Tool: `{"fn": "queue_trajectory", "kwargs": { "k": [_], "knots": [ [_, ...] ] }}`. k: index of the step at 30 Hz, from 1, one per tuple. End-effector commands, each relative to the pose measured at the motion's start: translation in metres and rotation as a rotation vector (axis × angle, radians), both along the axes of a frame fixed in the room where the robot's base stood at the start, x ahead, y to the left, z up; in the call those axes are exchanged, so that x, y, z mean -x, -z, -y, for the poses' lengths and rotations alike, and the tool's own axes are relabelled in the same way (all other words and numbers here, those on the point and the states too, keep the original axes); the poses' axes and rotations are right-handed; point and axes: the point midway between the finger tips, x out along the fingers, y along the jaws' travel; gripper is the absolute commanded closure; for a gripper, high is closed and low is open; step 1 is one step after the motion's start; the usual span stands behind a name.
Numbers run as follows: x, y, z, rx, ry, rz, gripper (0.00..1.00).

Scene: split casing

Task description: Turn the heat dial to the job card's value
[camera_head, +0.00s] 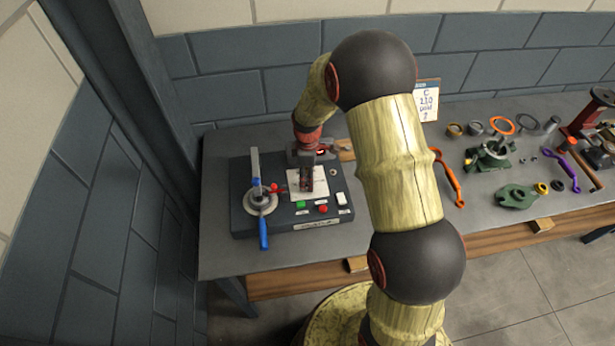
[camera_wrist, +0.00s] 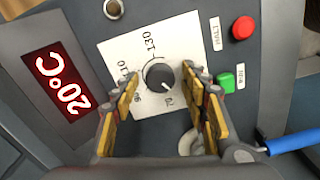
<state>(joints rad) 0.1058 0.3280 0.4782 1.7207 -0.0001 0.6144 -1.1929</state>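The heat dial (camera_wrist: 158,74) is a dark round knob on a white scale plate (camera_wrist: 118,52), marked about 70, 90, 110 and 130. Its pale pointer line faces the 70 mark. My gripper (camera_wrist: 163,82) is open, with its fingertips on either side of the dial; contact cannot be told. In the head view my gripper (camera_head: 307,186) points down over the plate (camera_head: 321,180) and hides the dial. The job card (camera_head: 428,101) on the back wall, partly behind my arm, appears to read C, 110, gold, 2. A red display (camera_wrist: 63,80) reads 20°C.
The dark control box (camera_head: 285,218) carries a green button (camera_wrist: 227,81), a red button (camera_wrist: 243,28), a white switch (camera_head: 341,198) and a blue-handled lever (camera_head: 263,230) at left.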

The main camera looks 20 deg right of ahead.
Motion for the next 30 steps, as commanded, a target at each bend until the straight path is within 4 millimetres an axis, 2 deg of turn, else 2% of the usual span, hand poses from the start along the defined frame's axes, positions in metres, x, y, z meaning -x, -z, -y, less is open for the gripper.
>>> {"fn": "queue_trajectory", "kwargs": {
  "k": [21, 30],
  "knots": [
    [0.0000, -0.0001, 0.0000, 0.000, 0.000, 0.000, 0.97],
    [0.0000, -0.0002, 0.0000, 0.000, 0.042, 0.000, 0.97]
  ]
}}
